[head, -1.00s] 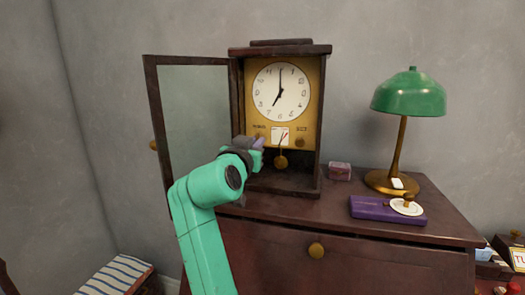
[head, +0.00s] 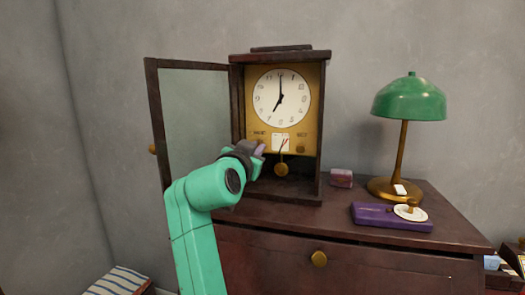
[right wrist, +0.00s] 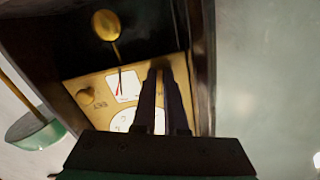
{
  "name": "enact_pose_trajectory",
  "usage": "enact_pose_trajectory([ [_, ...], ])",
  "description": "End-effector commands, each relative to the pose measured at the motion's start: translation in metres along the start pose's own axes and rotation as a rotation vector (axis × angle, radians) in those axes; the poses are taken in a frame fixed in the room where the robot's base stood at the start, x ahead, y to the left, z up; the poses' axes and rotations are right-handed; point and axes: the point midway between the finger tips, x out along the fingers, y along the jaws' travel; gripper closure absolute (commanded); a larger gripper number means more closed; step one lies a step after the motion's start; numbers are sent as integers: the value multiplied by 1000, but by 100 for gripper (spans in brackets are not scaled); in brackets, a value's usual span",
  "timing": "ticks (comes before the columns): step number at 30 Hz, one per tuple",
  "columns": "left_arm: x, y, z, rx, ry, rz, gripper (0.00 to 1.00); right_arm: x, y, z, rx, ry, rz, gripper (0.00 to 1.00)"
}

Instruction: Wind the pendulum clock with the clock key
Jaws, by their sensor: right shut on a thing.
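The pendulum clock (head: 281,97) stands on the dark cabinet with its glass door (head: 195,115) swung open to the left. Its dial reads about seven. Below the dial are a small white gauge with a red needle (head: 281,142) and a brass pendulum (head: 281,169). My right gripper (head: 261,149) is at the clock's lower left front. In the right wrist view the fingers (right wrist: 159,75) reach to the brass front plate, beside the gauge. They are shut on a small brownish thing at their tips, apparently the clock key, mostly hidden. My left gripper is out of view.
A green lamp (head: 410,97) stands at the cabinet's right. Near it lie a purple box (head: 372,215) with a round white disc (head: 411,213) at its end and a small reddish box (head: 341,178). The cabinet top (head: 300,215) before the clock is clear.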

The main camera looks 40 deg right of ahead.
Motion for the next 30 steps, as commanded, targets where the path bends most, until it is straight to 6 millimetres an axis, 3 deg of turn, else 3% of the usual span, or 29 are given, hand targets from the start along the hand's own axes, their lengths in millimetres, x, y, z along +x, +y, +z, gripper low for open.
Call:
enact_pose_trajectory([
  [23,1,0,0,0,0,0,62,1,2,3,9,-8,7,100],
  [24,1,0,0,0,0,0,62,1,2,3,9,-9,7,83],
  [26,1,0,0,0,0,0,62,1,2,3,9,-8,6,62],
  [30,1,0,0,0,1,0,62,0,1,2,9,-5,4,62],
])
